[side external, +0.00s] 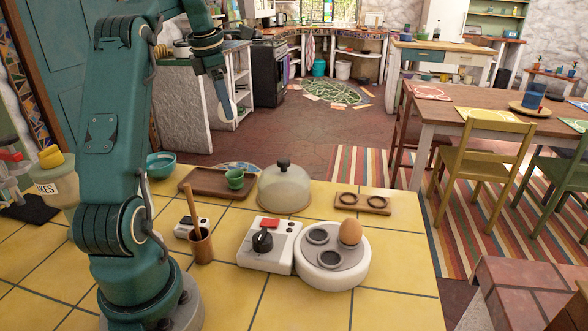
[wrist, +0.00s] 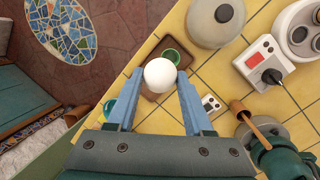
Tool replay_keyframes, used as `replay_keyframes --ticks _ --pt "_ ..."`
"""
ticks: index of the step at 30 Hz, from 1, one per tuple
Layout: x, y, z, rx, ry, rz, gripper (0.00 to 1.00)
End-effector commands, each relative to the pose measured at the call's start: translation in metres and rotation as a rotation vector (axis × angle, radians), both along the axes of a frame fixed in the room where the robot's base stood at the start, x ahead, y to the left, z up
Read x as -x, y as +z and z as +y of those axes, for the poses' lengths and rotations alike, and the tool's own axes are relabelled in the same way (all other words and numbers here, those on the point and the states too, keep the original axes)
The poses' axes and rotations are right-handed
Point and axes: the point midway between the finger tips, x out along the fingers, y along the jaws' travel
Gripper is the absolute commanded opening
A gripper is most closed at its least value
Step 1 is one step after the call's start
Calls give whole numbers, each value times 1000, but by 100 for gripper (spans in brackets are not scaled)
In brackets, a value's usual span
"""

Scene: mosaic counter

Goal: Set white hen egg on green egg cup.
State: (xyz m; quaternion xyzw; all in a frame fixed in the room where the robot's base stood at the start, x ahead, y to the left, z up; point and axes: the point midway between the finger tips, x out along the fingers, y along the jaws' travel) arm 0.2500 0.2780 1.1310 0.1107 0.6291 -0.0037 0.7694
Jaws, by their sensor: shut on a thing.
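The white hen egg (wrist: 160,73) is held between the two blue fingers of my gripper (wrist: 159,82) in the wrist view. In the side external view my gripper (side external: 227,112) is raised well above the counter, and I cannot make out the egg there. The green egg cup (side external: 235,179) stands upright on the right part of a brown wooden tray (side external: 204,182). In the wrist view the cup (wrist: 174,55) shows just past the egg, partly covered by it; I see no egg in it.
A domed cloche (side external: 284,190) stands right of the tray. A white egg cooker (side external: 331,273) holds a brown egg (side external: 350,232), beside a white unit with a black knob (side external: 262,241). A wooden pot with a spoon (side external: 201,246), a small timer (side external: 192,228) and a teal bowl (side external: 161,165) stand nearby.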

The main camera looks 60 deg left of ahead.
Motion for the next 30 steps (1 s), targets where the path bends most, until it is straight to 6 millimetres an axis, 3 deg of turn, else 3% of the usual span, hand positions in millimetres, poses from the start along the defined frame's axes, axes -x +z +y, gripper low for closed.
replay_keyframes --ticks 30 --pt "0 -98 -1 5 -1 3 20"
